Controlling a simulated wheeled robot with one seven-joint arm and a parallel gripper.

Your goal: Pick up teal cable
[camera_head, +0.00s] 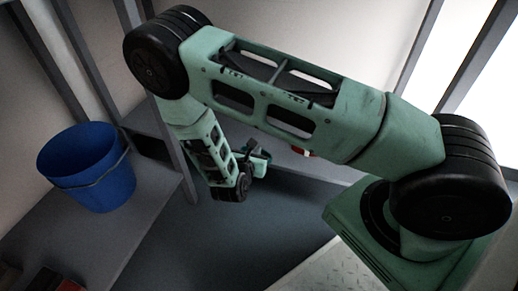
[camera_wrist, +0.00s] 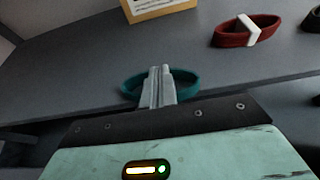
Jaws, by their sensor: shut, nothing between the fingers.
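The teal cable (camera_wrist: 130,86) is a coiled loop lying on a grey shelf (camera_wrist: 60,85) in the wrist view. My gripper (camera_wrist: 160,70) is shut, with its grey fingers in front of the middle of the coil and hiding part of it. Nothing shows between the fingers. I cannot tell from this angle whether the fingertips touch the cable. In the head view my gripper is at the end of the folded green arm near the shelf, and the cable cannot be made out there.
A red coiled cable with a white band (camera_wrist: 247,31) lies to the right on the shelf. A yellow-edged box or card with a white label (camera_wrist: 160,8) stands behind. A blue bucket (camera_head: 88,165) sits on a grey surface at the left, beside a grey upright post (camera_head: 190,175).

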